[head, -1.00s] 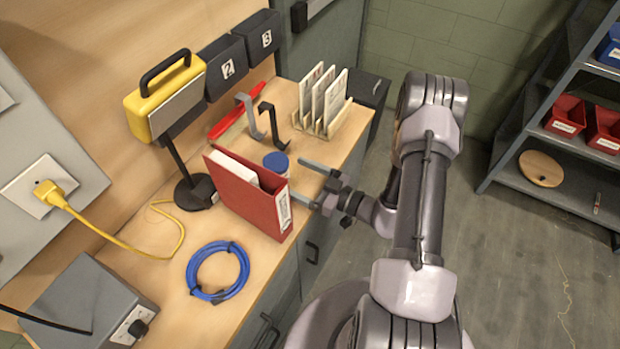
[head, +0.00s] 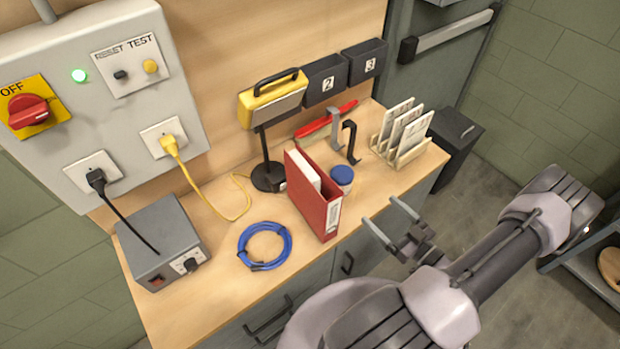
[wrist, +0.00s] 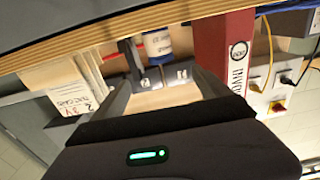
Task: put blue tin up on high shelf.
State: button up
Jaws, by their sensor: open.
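The blue tin (head: 342,174) has a blue lid and a pale body. It stands upright on the wooden bench, just right of the red binder (head: 319,205). My gripper (head: 380,210) is open and empty, out past the bench's front edge and apart from the tin. In the wrist view the tin (wrist: 157,43) shows beyond and between my two fingers (wrist: 162,85), with the bench edge across the top. The binder (wrist: 222,50) is to its right there. The high shelf cannot be made out now; only part of a grey rack (head: 590,285) shows at the right edge.
A yellow lamp (head: 272,100), a blue cable coil (head: 265,245) and a grey power box (head: 162,243) are to the left.

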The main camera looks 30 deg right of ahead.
aim_at(342, 177)
jog(key=w+b, duration=0.1)
jog(key=w, duration=0.4)
jog(key=w+a+b, duration=0.1)
jog(key=w, duration=0.5)
jog(key=w+f+b, duration=0.1)
jog(key=w, duration=0.5)
jog(key=shift+a, duration=0.3)
